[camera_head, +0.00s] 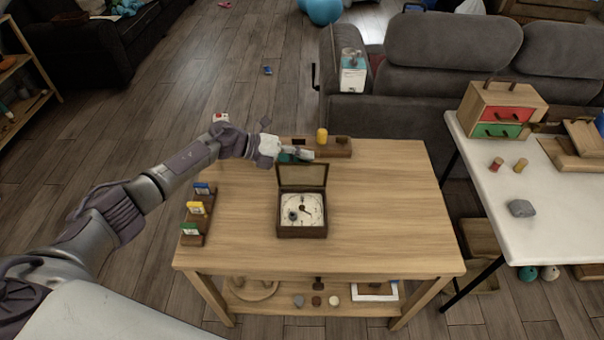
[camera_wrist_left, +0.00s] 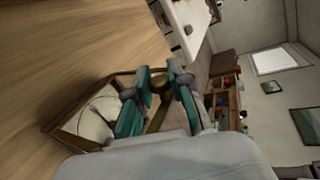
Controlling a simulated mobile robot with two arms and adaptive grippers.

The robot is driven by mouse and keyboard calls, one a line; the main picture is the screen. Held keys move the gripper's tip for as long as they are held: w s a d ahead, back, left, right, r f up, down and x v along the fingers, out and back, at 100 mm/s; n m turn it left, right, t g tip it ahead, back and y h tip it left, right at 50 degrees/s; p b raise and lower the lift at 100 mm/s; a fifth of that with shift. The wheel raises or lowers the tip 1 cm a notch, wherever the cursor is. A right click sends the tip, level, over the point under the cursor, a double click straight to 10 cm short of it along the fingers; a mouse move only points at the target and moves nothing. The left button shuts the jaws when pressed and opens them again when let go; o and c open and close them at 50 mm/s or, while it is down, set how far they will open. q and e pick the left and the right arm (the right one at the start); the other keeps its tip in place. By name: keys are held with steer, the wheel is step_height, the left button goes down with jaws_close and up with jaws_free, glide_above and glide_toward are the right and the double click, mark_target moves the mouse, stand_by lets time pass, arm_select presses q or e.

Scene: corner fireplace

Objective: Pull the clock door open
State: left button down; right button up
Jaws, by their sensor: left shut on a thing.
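The clock (camera_head: 303,211) is a dark wooden box with a pale dial, lying face up on the wooden table; in the left wrist view its dial (camera_wrist_left: 97,118) shows at the lower left. Its framed door (camera_head: 302,176) stands swung up at the far side of the dial, roughly upright. My left gripper (camera_head: 296,156) is at the top edge of the door, with its teal fingers shut on the door's edge or knob. In the left wrist view the fingers (camera_wrist_left: 160,92) sit either side of a brownish part of the door. The exact contact is partly hidden. My right gripper is not in view.
Behind the door lies a wooden block holder with a yellow peg (camera_head: 322,135). A rack of coloured cards (camera_head: 196,210) stands at the table's left. The table's right side (camera_head: 390,205) is clear. A white table (camera_head: 545,225) and a grey sofa (camera_head: 440,95) stand nearby.

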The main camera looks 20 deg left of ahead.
arm_select(q)
steer(key=shift+w+a+f+n+g+b, duration=0.1)
steer(key=shift+w+a+n+g+b, duration=0.15)
steer(key=shift+w+b, duration=0.7)
steer(key=shift+w+a+n+g+b, duration=0.15)
steer(key=shift+w+a+n+b, duration=0.2)
steer(key=shift+w+b, duration=0.5)
steer(key=c, duration=1)
jaws_free()
steer(key=shift+d, duration=0.1)
steer(key=shift+c, duration=0.2)
steer(key=v, duration=1.2)
steer(key=shift+f, duration=0.1)
